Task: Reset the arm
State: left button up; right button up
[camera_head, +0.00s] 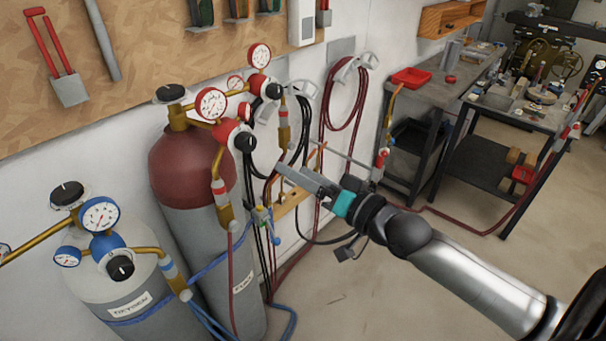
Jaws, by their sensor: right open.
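My right arm (455,268) reaches in from the lower right, silver and black with a teal band near the wrist. My right gripper (294,174) is open and points left, in front of the wall beside the red-topped gas cylinder (190,165). I see nothing held between its grey fingers. It appears apart from the cylinder's gauges and hoses, though the exact depth is hard to tell. My left gripper is not in view.
An oxygen cylinder (125,296) with gauges stands at the lower left. Coiled red hose (345,105) hangs on the wall behind the gripper. A wooden holder (290,204) is on the wall. A cluttered worktable (515,118) stands at upper right. The floor (390,310) is mostly clear.

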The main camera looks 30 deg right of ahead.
jog(key=shift+s+d, duration=0.1)
jog(key=shift+s, duration=0.1)
dwell(0.4)
jog(key=s+d+f+g+h+b, duration=0.1)
jog(key=d+f+g+h+b, duration=0.15)
jog(key=f, duration=0.95)
jog(key=s+d+f+g+h+b, duration=0.15)
jog(key=d+f, duration=0.25)
jog(key=f, duration=0.8)
jog(key=s+f+g+h+b, duration=0.1)
jog(key=s+f+b, duration=0.15)
jog(key=f, duration=0.65)
jog(key=s+f+g+h+b, duration=0.15)
jog(key=s+f, duration=0.25)
jog(key=f, duration=0.4)
jog(key=s+a+f+n+g+b, duration=0.2)
jog(key=s+f+g, duration=0.2)
jog(key=s+f, duration=0.95)
jog(key=s+a+f+n+g+b, duration=0.1)
jog(key=s+a+f+n+g, duration=0.1)
jog(key=s+a+f, duration=0.2)
jog(key=s+a+f+n+g+b, duration=0.2)
jog(key=s+a+f+g, duration=0.1)
jog(key=s+f, duration=0.6)
jog(key=s+a, duration=0.1)
jog(key=s, duration=0.3)
jog(key=shift+s+a, duration=0.15)
jog(key=shift+s, duration=0.15)
